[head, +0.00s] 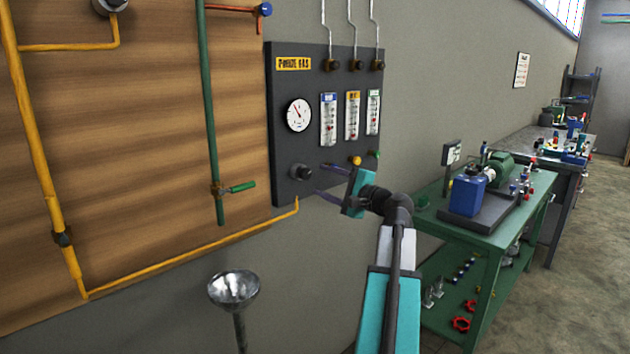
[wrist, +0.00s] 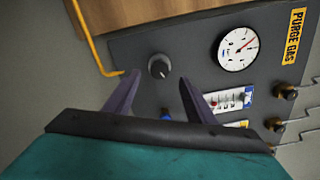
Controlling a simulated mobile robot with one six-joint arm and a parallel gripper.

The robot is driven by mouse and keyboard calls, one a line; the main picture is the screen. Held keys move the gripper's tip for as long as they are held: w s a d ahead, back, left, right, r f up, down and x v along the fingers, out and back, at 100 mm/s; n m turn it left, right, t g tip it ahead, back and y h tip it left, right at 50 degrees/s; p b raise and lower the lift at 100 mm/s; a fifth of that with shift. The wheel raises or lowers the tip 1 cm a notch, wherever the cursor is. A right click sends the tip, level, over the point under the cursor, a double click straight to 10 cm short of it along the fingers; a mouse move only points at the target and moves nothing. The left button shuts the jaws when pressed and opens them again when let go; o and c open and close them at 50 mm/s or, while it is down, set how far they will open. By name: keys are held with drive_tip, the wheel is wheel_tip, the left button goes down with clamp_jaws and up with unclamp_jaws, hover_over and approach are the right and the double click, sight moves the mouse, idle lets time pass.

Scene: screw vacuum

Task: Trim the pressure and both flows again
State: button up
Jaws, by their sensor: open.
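A black pressure knob (head: 301,171) sits low on the panel. A yellow knob (head: 355,160) and a green knob (head: 375,154) sit under the tubes. My gripper (head: 320,178) is open and empty, pointing at the panel's lower part. In the wrist view the black knob (wrist: 159,66) shows between and beyond the fingertips (wrist: 158,79). A blue knob (wrist: 166,114) shows partly between the fingers.
A yellow pipe (head: 200,250) runs along the wooden board to the panel's lower edge. A green pipe with a lever (head: 240,187) stands left. A metal funnel (head: 234,289) stands below. A green bench (head: 480,232) with a pump is at right.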

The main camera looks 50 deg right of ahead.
drive_tip(key=s, duration=0.4)
drive_tip(key=shift+s+a, duration=0.15)
idle(0.6)
